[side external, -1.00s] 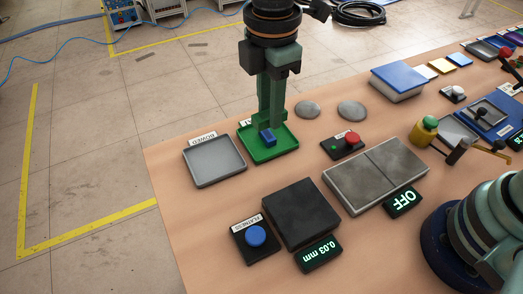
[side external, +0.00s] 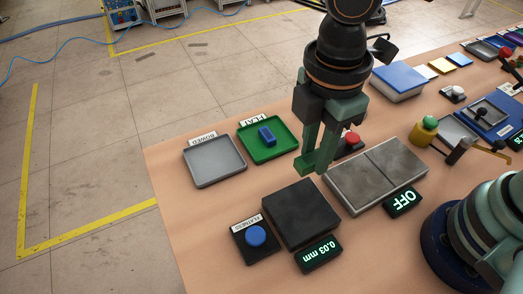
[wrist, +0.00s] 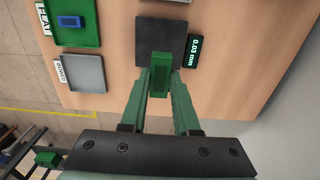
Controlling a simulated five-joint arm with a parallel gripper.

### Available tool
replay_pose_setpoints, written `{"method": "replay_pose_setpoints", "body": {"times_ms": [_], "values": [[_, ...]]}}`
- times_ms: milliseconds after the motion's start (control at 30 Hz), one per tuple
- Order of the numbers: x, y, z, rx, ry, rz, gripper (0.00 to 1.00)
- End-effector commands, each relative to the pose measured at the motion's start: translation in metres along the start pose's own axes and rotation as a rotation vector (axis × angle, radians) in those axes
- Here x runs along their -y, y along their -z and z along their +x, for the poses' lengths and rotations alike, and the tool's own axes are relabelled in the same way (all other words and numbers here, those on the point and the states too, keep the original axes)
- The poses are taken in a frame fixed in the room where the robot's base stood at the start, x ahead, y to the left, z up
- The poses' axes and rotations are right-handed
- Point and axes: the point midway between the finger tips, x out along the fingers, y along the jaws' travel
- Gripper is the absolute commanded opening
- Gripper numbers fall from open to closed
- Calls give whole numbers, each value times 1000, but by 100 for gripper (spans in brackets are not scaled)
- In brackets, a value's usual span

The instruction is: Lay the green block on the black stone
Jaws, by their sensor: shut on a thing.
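The black stone (side external: 300,215) is a dark square slab on the bench, with nothing lying on it. It also shows in the wrist view (wrist: 158,32). My gripper (side external: 308,160) is in the air just behind the stone's far edge in the side view. It is shut on the green block (wrist: 161,72), which sits between the two green fingertips and, in the wrist view, overlaps the near part of the stone. In the side view the block (side external: 306,167) blends with the green fingers. Its exact height above the bench is hard to tell.
A blue block (side external: 267,136) lies in the green FLAT tray (side external: 252,154); the grey BOWED tray (side external: 214,161) is empty. Around the stone are a blue button (side external: 255,236), a 0.03 mm display (side external: 318,253) and a grey plate (side external: 375,175) with an OFF display (side external: 404,201).

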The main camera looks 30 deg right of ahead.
Motion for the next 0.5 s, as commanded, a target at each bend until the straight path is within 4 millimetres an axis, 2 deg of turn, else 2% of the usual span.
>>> {"method": "replay_pose_setpoints", "body": {"times_ms": [100, 300, 500], "values": [[1, -1, 31, 5, 5, 0, 0], [0, -1, 77, 5, 4, 0, 0], [0, 0, 102, 1, 1, 0, 0]]}}
